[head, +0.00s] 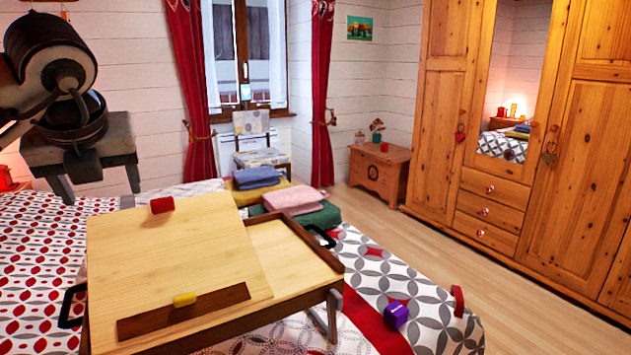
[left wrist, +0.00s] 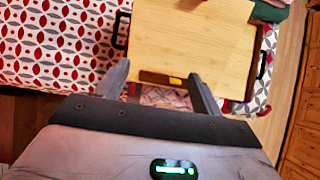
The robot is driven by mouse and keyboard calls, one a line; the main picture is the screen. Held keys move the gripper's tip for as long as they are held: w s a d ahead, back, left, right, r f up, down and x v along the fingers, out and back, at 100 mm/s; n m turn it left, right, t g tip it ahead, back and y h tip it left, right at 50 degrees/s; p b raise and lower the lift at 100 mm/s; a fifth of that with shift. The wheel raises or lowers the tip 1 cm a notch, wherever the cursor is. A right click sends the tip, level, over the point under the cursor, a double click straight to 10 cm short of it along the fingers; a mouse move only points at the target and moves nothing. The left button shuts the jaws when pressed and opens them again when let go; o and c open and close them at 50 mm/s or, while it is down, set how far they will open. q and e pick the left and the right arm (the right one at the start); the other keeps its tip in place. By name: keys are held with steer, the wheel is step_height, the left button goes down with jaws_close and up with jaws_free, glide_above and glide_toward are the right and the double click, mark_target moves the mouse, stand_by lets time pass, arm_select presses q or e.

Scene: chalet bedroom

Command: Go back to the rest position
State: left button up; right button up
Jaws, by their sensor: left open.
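My left gripper (head: 98,187) hangs in the upper left of the head view, above the bed and to the left of the wooden bed tray (head: 170,250). Its two fingers point down, are spread apart and hold nothing. In the left wrist view the fingers of the left gripper (left wrist: 160,88) are also apart, with the tray beyond them. A red block (head: 162,205) is at the tray's far edge. A yellow block (head: 184,299) is at the ledge on its near side. My right gripper does not show.
The tray stands on a bed with a patterned cover (head: 45,240). A purple cube (head: 396,315) and a red curved object (head: 457,300) lie to its right. Folded towels (head: 290,198) are stacked behind it. Wooden floor (head: 400,225) is clear before the wardrobe (head: 440,110).

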arm_select(q)
steer(key=s+d+f+m+g+h, duration=0.35)
steer(key=d+f+h, duration=0.3)
steer(key=d, duration=0.45)
steer(key=s+d+f+m+g+h, duration=0.2)
steer(key=d+f+m+h, duration=0.4)
steer(key=d, duration=0.5)
steer(key=s+d+r+n+h+p, duration=0.2)
steer(key=s+d+r+n+h, duration=0.2)
steer(key=s+d+n+h, duration=0.45)
steer(key=w+a+f+n+t+y, duration=0.4)
steer(key=a+f+n+t, duration=0.15)
steer(key=n+t, duration=0.45)
steer(key=w+a+f+n+t+y, duration=0.4)
steer(key=f+n+t, duration=0.35)
steer(key=n, duration=0.45)
steer(key=s+a+f+n+g+y, duration=0.3)
steer(key=s+f, duration=0.3)
steer(key=f, duration=0.3)
steer(key=s+a+f+n+g+y, duration=0.2)
steer(key=s+f+n+g+y, duration=0.1)
steer(key=s+f, duration=0.4)
steer(key=shift+a+f+n+g+p, duration=0.45)
steer(key=shift+f+g, duration=0.25)
steer(key=shift+f, duration=0.25)
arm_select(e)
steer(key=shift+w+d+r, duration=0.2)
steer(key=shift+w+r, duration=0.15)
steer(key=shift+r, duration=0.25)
